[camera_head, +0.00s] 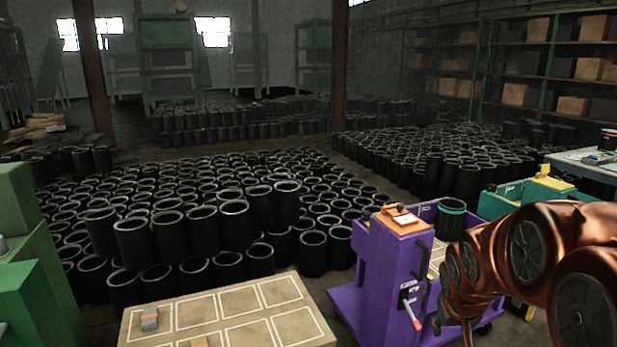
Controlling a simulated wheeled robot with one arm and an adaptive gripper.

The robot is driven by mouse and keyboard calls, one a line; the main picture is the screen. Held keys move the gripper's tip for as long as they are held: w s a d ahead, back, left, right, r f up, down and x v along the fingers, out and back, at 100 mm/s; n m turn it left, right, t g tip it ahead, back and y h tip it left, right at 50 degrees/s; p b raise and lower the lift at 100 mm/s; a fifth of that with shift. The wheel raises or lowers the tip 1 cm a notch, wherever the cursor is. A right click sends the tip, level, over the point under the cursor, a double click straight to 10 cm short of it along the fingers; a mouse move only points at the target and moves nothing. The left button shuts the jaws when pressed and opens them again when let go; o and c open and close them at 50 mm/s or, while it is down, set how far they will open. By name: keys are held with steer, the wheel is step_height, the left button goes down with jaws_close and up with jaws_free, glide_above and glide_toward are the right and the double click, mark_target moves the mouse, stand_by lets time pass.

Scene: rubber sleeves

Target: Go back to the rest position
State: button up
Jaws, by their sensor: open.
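My copper-coloured arm reaches in from the right edge, bent, with its wrist beside the purple machine (382,262). My gripper (439,317) shows only as a small dark part below the wrist, near the machine's right side. It is open, and I see nothing held in it. A black sleeve with a teal rim (451,221) stands upright on the purple machine, behind my wrist. The arm hides part of the machine's right side.
A tan board with white-outlined cells (229,317) lies in front, with a small grey-orange item (149,319) on it. Many black rubber sleeves (233,226) stand on the floor behind.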

steer(key=s+a+r+g+y+p, duration=0.1)
steer(key=s+a+g, duration=0.2)
steer(key=s, duration=1.2)
steer(key=s+a+r+n+g+y, duration=0.1)
steer(key=s+a+g, duration=0.2)
steer(key=s+a, duration=0.5)
steer(key=s, duration=0.7)
steer(key=shift+a+p, duration=0.15)
steer(key=shift+p, duration=0.25)
